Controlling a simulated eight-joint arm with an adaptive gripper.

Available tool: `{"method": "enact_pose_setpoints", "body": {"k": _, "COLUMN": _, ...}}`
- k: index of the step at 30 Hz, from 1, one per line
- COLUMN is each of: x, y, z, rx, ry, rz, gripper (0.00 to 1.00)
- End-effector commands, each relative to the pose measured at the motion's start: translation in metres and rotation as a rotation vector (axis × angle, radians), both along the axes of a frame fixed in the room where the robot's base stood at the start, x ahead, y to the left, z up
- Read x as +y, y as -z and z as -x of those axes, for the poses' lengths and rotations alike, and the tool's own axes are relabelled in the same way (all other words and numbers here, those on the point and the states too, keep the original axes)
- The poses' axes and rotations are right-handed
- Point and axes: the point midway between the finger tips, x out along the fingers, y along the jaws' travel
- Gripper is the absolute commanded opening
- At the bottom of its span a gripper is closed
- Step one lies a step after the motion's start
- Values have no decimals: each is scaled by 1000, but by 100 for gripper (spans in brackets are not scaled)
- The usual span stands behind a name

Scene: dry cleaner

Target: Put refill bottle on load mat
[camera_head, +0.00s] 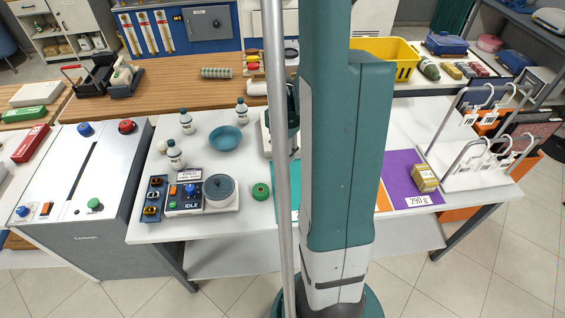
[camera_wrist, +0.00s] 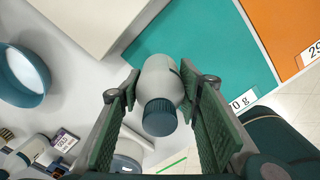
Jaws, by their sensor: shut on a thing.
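My gripper (camera_wrist: 160,76) is shut on a pale grey refill bottle (camera_wrist: 158,73) with a ribbed dark teal cap, which points toward the wrist camera. The bottle lies between the two green ribbed finger pads, near the edge of a teal mat (camera_wrist: 205,38); its height above the table is unclear. An orange mat (camera_wrist: 284,32) lies beside the teal one. In the head view my arm hides the gripper and held bottle, and the teal mat (camera_head: 294,190) shows only partly. A purple mat (camera_head: 398,175) lies to the right. I cannot tell which mat is the load mat.
Similar bottles (camera_head: 186,122) stand around a teal bowl (camera_head: 226,139) on the left of the white table. A control unit (camera_head: 187,196) reading IDLE and a green roll (camera_head: 261,191) are in front.

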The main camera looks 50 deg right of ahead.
Motion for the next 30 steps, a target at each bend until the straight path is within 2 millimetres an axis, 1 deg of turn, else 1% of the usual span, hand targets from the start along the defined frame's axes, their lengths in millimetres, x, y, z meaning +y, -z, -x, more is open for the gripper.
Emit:
{"method": "enact_pose_setpoints", "body": {"k": 10, "x": 0, "y": 1, "z": 0, "rx": 0, "ry": 0, "rz": 0, "gripper": 18}}
{"method": "enact_pose_setpoints", "body": {"k": 14, "x": 0, "y": 5, "z": 0, "rx": 0, "ry": 0, "rz": 0, "gripper": 18}}
{"method": "enact_pose_setpoints", "body": {"k": 24, "x": 0, "y": 35, "z": 0, "rx": 0, "ry": 0, "rz": 0, "gripper": 18}}
{"method": "enact_pose_setpoints", "body": {"k": 30, "x": 0, "y": 42, "z": 0, "rx": 0, "ry": 0, "rz": 0, "gripper": 18}}
